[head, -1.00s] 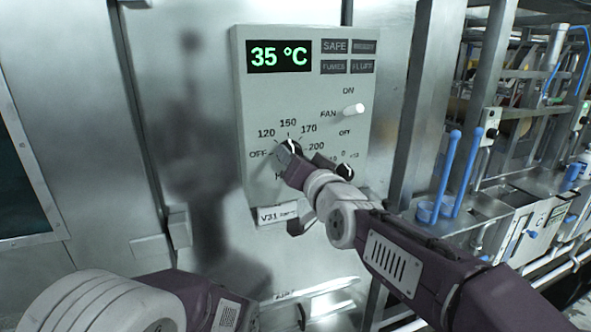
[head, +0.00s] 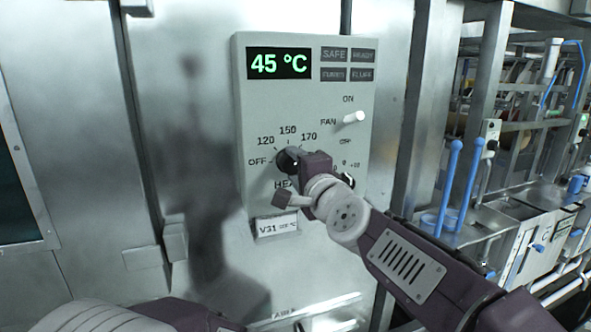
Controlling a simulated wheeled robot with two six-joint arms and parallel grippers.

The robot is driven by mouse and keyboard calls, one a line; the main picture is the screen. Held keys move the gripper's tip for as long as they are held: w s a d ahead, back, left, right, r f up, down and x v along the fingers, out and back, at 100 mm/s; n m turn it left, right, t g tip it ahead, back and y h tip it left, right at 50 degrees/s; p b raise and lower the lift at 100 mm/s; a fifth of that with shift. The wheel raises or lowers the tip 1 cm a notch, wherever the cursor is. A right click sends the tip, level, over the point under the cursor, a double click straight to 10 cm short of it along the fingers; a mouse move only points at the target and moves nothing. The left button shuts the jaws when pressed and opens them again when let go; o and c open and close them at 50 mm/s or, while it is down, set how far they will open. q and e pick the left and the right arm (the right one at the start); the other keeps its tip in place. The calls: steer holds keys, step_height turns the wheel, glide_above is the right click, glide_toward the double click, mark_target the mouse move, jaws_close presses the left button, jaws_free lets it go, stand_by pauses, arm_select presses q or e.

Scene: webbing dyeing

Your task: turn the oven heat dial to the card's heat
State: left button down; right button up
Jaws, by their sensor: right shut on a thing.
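The oven control panel (head: 305,105) is a pale grey box on the steel oven wall. Its display (head: 279,63) reads 45 °C in green. The heat dial (head: 287,161) is a dark knob with OFF, 120, 150 and 170 around it; the 200 mark is hidden. My right gripper (head: 293,172) is shut on the heat dial and covers its right side. Where the pointer stands is hard to tell. A card (head: 277,226) below the panel reads V31 with smaller, unclear text. My left arm shows at the bottom left; its gripper is out of view.
The white fan switch (head: 354,117) sticks out on the panel's right, near ON. Blue-handled tools (head: 450,180) and steel tanks (head: 525,225) stand at the right.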

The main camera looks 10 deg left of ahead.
steer(key=m, duration=0.3)
steer(key=shift+d+r+m, duration=0.1)
steer(key=shift+r+m, duration=0.15)
steer(key=shift+m, duration=0.15)
steer(key=shift+m+b, duration=0.35)
steer(key=shift+m, duration=1.45)
steer(key=o, duration=1.2)
steer(key=shift+o, duration=0.8)
steer(key=shift+w+f, duration=0.1)
steer(key=shift+f, duration=0.15)
